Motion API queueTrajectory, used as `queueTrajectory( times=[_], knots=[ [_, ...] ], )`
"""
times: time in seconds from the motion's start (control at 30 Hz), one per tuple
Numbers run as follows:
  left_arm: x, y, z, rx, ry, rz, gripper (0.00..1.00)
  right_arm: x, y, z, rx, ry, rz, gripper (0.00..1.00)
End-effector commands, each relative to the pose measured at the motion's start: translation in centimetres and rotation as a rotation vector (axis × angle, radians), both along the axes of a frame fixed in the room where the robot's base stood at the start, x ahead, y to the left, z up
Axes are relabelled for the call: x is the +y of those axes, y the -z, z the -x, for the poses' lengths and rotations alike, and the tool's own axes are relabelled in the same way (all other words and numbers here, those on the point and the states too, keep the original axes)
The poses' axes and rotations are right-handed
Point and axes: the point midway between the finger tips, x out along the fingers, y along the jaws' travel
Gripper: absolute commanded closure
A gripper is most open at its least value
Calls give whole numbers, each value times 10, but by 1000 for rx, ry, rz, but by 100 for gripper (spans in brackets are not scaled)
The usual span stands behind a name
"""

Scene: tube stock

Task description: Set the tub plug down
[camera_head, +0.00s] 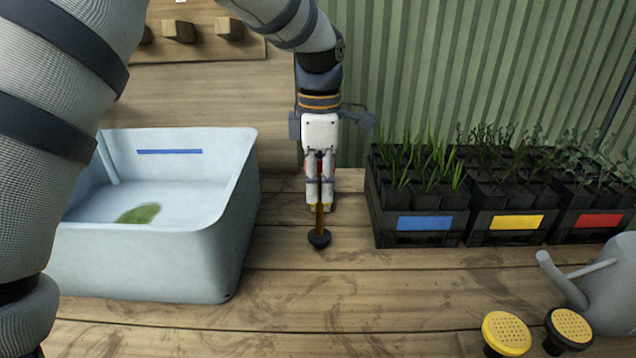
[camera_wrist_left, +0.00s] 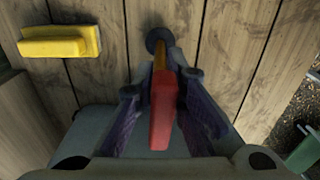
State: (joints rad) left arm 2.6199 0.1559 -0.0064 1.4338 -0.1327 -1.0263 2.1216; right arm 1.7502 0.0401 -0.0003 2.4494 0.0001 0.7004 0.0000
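The tub plug has a black disc foot (camera_head: 319,238), a thin brown stem and a red grip. My left gripper (camera_head: 319,182) points down with its fingers close together on either side of the plug's upper part. In the left wrist view the red grip of the tub plug (camera_wrist_left: 162,110) lies between the fingers of my left gripper (camera_wrist_left: 162,88), and the disc is farther out. The plug is about upright, with its disc at or just above the wooden bench (camera_head: 300,280). I cannot tell whether it touches. My right gripper is out of view.
A pale blue tub (camera_head: 225,245) with a green patch inside stands left of the plug. Black plant crates (camera_head: 390,230) with coloured labels stand at right. A grey watering can (camera_head: 610,290) and a yellow rose (camera_head: 506,333) are at front right. A yellow object (camera_wrist_left: 60,45) lies nearby.

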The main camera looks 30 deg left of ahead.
Motion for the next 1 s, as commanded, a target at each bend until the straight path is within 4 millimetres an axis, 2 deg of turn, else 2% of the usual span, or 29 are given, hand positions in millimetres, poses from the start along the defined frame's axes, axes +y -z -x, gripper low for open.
queueTrajectory(
  times=[0.03, 0.07, 0.4, 0.47, 0.7, 0.8, 1.0],
  knots=[
    [0, 0, 0, 0, -1, 0, 74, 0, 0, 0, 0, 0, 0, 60],
    [0, 0, 0, 0, -1, 0, 70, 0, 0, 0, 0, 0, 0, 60],
    [0, -6, 0, 0, 0, 0, 70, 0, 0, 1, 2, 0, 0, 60],
    [1, -16, -1, -3, -1, -2, 70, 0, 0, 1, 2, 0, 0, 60],
    [1, -80, -2, -3, -1, -3, 70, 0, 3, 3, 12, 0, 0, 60],
    [1, -101, -1, 0, -1, 0, 70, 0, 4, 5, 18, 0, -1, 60],
    [1, -122, -1, 2, -1, -1, 70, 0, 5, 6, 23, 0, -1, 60]
  ],
)
